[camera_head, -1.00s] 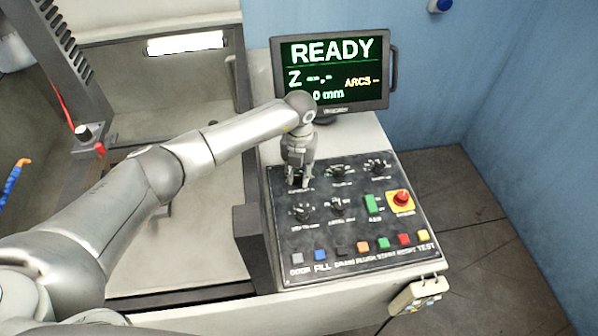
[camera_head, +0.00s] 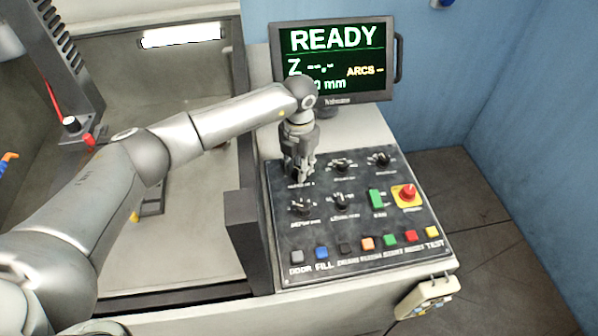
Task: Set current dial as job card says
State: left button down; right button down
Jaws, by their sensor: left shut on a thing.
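The black control panel (camera_head: 330,225) carries several dials in two rows. My left gripper (camera_head: 301,178) points down at the top-left dial of the panel and is shut on it; the fingers hide most of that dial. Its label just below is too small to read for sure. The middle dial (camera_head: 341,165) and the right dial (camera_head: 381,159) of the top row show free beside it. Two more dials (camera_head: 301,207) and (camera_head: 341,201) sit in the lower row. No job card can be made out. My right gripper is not in view.
A monitor (camera_head: 334,62) behind the panel reads READY. A red emergency button (camera_head: 407,192) and a green switch (camera_head: 376,199) are at the panel's right. Coloured buttons line its front edge. A hand pendant (camera_head: 427,297) hangs at the front right. The machine tank lies left.

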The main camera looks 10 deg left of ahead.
pick_arm(q)
jog(key=shift+m+b, duration=0.55)
jog(key=shift+m, duration=0.05)
jog(key=shift+r, duration=0.1)
jog(key=c, duration=1.2)
grip_release()
notch_tip(320, 180, up, 12)
jog(key=shift+s, duration=0.1)
